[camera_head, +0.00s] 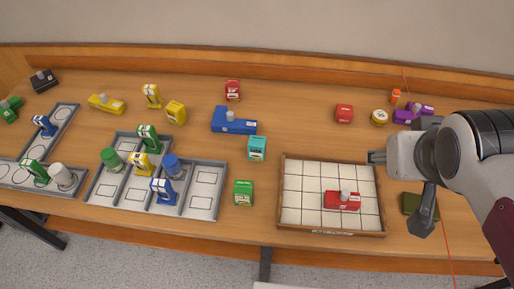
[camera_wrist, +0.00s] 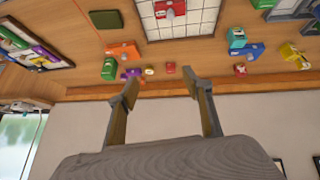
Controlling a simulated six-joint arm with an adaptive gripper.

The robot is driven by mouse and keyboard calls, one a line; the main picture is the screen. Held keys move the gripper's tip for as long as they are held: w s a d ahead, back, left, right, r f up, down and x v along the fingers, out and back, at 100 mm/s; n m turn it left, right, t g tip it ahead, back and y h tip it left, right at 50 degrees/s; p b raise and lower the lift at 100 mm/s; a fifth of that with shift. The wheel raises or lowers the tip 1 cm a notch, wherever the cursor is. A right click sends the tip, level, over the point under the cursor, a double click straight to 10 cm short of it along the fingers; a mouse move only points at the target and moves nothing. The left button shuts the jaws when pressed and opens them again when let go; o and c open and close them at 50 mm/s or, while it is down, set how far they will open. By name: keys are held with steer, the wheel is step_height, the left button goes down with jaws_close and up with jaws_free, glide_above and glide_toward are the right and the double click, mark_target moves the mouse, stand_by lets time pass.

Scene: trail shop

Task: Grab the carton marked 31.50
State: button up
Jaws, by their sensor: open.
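My gripper (camera_head: 400,188) is open and empty at the right, beside the tiled tray.
A wood-rimmed tiled tray (camera_head: 300,160) holds a red block with a knob (camera_head: 343,201). Grey compartment trays (camera_head: 203,190) with bottles and upright boxes fill the left. A blue block (camera_head: 233,122), a round tin (camera_head: 379,117) and a purple item (camera_head: 408,115) stand towards the back.

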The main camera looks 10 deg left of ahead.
steer(key=w+d+r+n+t, duration=0.1)
steer(key=w+n+t, duration=0.1)
steer(key=w, duration=0.7)
steer(key=w+d+r+n+t, duration=0.1)
steer(key=w+r, duration=0.1)
steer(key=w, duration=0.7)
steer(key=w+a+f+n+t+y, duration=0.1)
steer(key=w+a+f+n+y, duration=0.15)
steer(key=w, duration=0.45)
steer(key=w+a+f+n+t+y, duration=0.1)
steer(key=w+a+f+n, duration=0.1)
steer(key=w+a+n, duration=0.3)
steer(key=n+g+y, duration=0.5)
steer(key=g+y, duration=0.1)
steer(key=y, duration=0.3)
glide_above(261, 141)
steer(key=w+d, duration=0.7)
steer(key=d, duration=0.1)
step_height(261, 141, down, 18)
steer(key=s+f+g, duration=0.1)
steer(key=s+f, duration=0.1)
steer(key=s+a+f+n+g+y, duration=0.1)
steer(key=s+f+g, duration=0.1)
steer(key=s, duration=0.1)
steer(key=s+a+f+g+y, duration=0.1)
steer(key=s+f, duration=0.1)
steer(key=shift+s+a+f+g+y, duration=0.2)
steer(key=shift+s+g+y, duration=0.1)
steer(key=shift+g, duration=0.1)
steer(key=shift+r, duration=0.1)
